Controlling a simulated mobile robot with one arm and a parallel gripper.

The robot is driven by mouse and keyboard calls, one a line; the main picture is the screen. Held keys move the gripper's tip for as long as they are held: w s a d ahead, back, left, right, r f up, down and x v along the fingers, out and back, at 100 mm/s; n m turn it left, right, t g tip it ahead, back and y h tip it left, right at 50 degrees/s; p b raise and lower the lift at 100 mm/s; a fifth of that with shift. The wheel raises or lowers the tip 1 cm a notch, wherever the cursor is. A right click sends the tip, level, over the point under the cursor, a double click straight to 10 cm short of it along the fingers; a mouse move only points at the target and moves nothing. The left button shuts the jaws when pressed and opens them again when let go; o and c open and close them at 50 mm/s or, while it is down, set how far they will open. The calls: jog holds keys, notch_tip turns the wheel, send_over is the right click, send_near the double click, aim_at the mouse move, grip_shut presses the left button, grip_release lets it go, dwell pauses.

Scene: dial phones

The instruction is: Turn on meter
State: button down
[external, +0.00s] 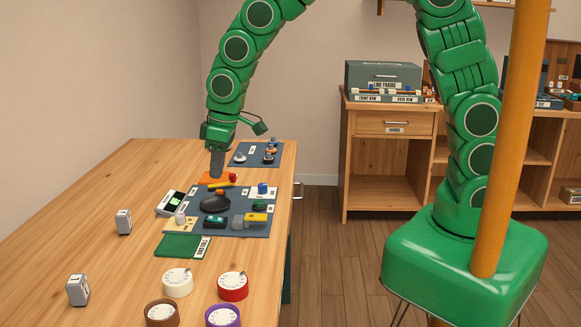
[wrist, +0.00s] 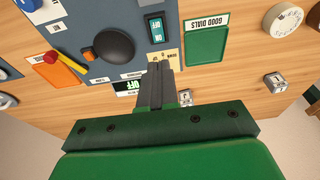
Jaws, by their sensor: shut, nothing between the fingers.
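The likely meter is a small white and dark device with a green-lit display (external: 172,203), at the left edge of the dark work mat (external: 238,232). In the wrist view its display (wrist: 131,87) reads OFF, partly covered at the right by my fingers. My gripper (external: 217,174) is shut and empty, pointing down near the orange pad at the far side of the mat. In the wrist view my closed fingers (wrist: 160,66) show in front of the meter's right end and the yellow pad. I cannot tell whether they touch anything.
On the mat are a black rounded object (external: 215,204), a green ON/OFF switch (wrist: 155,28) and a yellow-handled tool (external: 251,218). A green GOOD DIALS tray (wrist: 207,44) lies beside it. Several dials, including a red one (external: 232,286), stand nearer. The table's left side is mostly clear.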

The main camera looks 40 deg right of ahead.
aim_at(210, 217)
jog(key=f, duration=0.3)
jog(key=w+a+f, duration=0.1)
jog(key=f, duration=0.6)
jog(key=shift+w+a+f, duration=0.2)
jog(key=shift+a+f, duration=0.05)
jog(key=shift+f, duration=0.15)
jog(key=shift+w, duration=0.1)
